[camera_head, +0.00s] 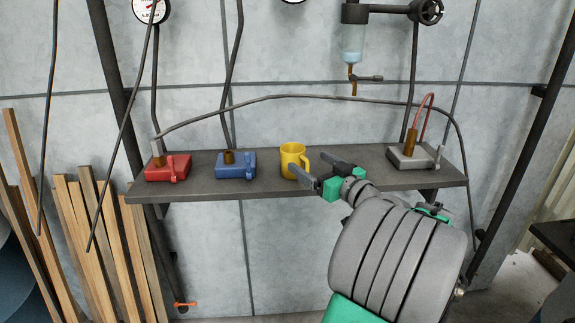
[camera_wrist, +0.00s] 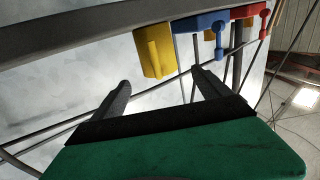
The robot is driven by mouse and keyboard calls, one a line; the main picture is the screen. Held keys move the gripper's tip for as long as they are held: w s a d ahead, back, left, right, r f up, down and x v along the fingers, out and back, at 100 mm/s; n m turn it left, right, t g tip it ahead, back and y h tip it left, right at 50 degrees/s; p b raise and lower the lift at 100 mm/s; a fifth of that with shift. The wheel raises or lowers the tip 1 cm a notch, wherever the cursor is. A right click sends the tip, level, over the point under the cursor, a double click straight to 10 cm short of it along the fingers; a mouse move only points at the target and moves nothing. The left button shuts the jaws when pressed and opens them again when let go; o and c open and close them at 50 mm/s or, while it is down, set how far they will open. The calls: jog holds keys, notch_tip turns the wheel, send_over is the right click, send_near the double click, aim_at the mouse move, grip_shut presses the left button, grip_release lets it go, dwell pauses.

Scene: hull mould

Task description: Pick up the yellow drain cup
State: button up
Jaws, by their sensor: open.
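The yellow drain cup (camera_head: 293,159) stands upright on the dark shelf (camera_head: 262,189), with its handle to the right, in the head view. In the wrist view the cup (camera_wrist: 154,50) shows past my fingers, at the top middle. My gripper (camera_head: 318,175) is open just in front and to the right of the cup. In the wrist view its two fingers (camera_wrist: 163,88) are spread with nothing between them, and the cup lies beyond their tips. I cannot tell whether a finger touches the cup in the head view.
A blue block valve (camera_head: 236,166) and a red one (camera_head: 168,168) stand left of the cup. A grey one (camera_head: 410,156) stands at the right end. A thin hose (camera_head: 280,97) arcs above the shelf. A glass vessel (camera_head: 352,45) hangs over it. Wooden planks (camera_head: 95,240) lean at left.

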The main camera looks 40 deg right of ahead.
aim_at(301, 156)
jog(key=w, duration=0.2)
jog(key=w+p, duration=0.1)
jog(key=w, duration=0.3)
jog(key=shift+w+d, duration=0.25)
jog(key=shift+d, duration=0.05)
jog(key=shift+c, duration=0.2)
jog(key=c, duration=1.4)
